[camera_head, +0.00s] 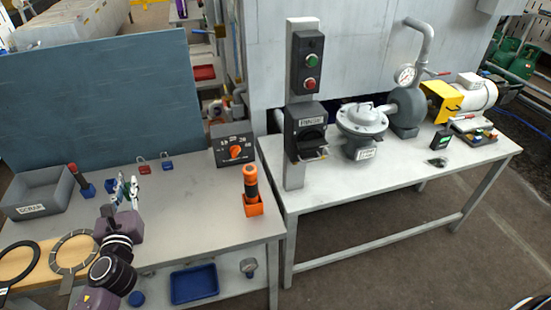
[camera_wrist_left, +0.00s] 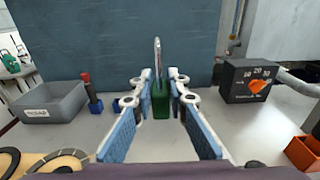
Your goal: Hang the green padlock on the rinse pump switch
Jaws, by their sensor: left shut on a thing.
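My left gripper (camera_head: 126,190) is above the left bench and shut on the green padlock. In the left wrist view, the green padlock (camera_wrist_left: 161,102) sits upright between the two fingertips, its metal shackle (camera_wrist_left: 157,60) pointing up. In the head view the padlock is small and mostly hidden by the fingers. The rinse pump switch (camera_head: 306,132) is a dark box with a pale label and a black rotary handle, on the grey post right of the gripper. My right gripper is not in view.
A red padlock (camera_head: 143,166) and a blue padlock (camera_head: 167,163) stand near the blue-grey panel (camera_head: 100,95). A dial box (camera_head: 232,146), an orange holder with a torch (camera_head: 252,200) and a scrap bin (camera_head: 38,194) are on the bench. A pump (camera_head: 362,125) stands right of the switch.

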